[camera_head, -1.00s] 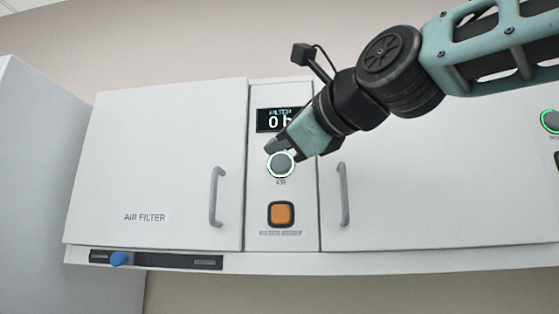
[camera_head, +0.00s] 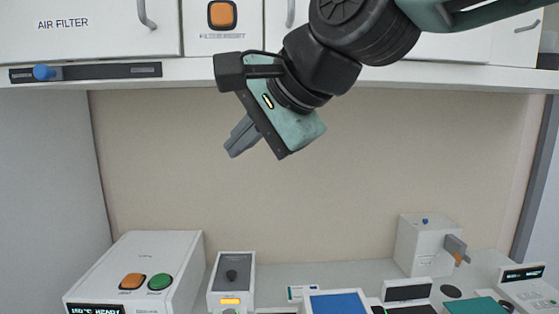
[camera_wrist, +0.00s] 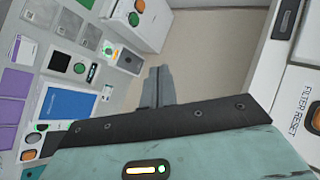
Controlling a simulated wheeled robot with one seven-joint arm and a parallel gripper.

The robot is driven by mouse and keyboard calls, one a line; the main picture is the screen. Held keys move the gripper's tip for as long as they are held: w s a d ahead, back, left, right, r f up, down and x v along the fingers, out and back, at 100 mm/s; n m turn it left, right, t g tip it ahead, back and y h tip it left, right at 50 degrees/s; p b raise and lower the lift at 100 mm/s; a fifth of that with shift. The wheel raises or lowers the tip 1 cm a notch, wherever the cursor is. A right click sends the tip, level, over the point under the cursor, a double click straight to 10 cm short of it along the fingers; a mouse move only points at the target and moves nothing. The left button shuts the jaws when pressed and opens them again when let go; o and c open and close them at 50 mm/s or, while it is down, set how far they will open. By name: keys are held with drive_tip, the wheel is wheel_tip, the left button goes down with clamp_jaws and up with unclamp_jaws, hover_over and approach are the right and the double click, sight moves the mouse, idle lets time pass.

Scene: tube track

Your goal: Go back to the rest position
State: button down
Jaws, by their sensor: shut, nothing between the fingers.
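My gripper (camera_head: 238,138) hangs in the upper middle of the head view, in front of the bare back wall and just below the white cabinet (camera_head: 90,25). Its grey fingers are together and hold nothing, pointing down and left. In the wrist view the fingers (camera_wrist: 160,85) stand out past the dark plate, also closed, with the wall behind them. The gripper touches nothing. The orange filter reset button (camera_head: 222,14) is on the cabinet above it.
A white box (camera_head: 135,265) with orange and green buttons stands at lower left. A small white device (camera_head: 231,280) stands beside it. A white box (camera_head: 424,247) with a grey part stands at right. The blue slider knob (camera_head: 43,72) is under the cabinet. Open space lies below my gripper.

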drive_tip(key=s+d+f+n+g+h+b, duration=0.1)
drive_tip(key=s+d+f+n, duration=0.4)
drive_tip(key=f, duration=0.6)
drive_tip(key=s+d+f+n+g+h+b, duration=0.2)
drive_tip(key=s+d+f, duration=0.5)
drive_tip(key=f, duration=0.4)
drive_tip(key=s+d+f+n+g+h+b, duration=0.2)
drive_tip(key=d+f+n, duration=0.5)
drive_tip(key=f, duration=0.4)
drive_tip(key=s+g+h, duration=0.1)
drive_tip(key=s+h, duration=0.1)
drive_tip(key=s, duration=0.1)
drive_tip(key=shift+s+d+f+n+g, duration=0.2)
drive_tip(key=shift+s+n+g, duration=0.1)
drive_tip(key=shift+s+g, duration=0.1)
